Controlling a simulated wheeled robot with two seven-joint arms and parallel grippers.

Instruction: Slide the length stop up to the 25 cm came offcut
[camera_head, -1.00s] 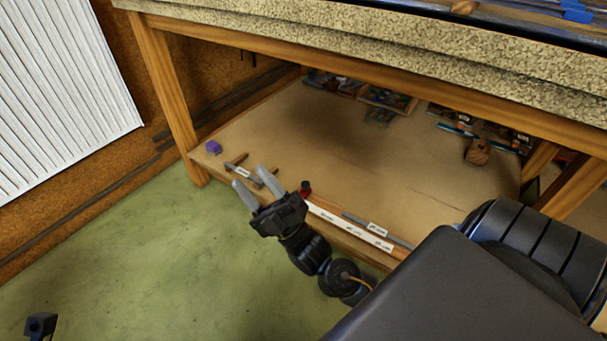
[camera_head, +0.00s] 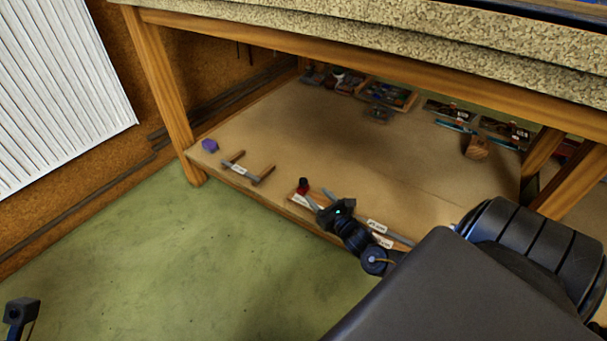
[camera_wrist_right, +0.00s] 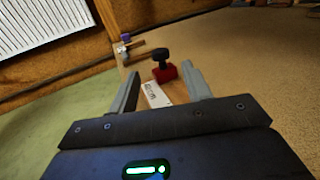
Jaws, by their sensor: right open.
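The length stop (camera_head: 303,186) is a small red block with a black knob on the front edge of the low shelf. It also shows in the right wrist view (camera_wrist_right: 164,73), just beyond and between the fingertips. A thin grey strip (camera_head: 402,239), apparently the came offcut, lies to the right along the front edge, partly hidden by my right arm. Its label is too small to read. My right gripper (camera_head: 320,197) is open and empty, low over the labelled front strip, with the fingers pointing at the stop. My left gripper's fingers are not visible.
Trays (camera_head: 388,95) and a wooden block (camera_head: 476,146) are at the back. The bench top (camera_head: 350,40) overhangs. The shelf's middle is clear.

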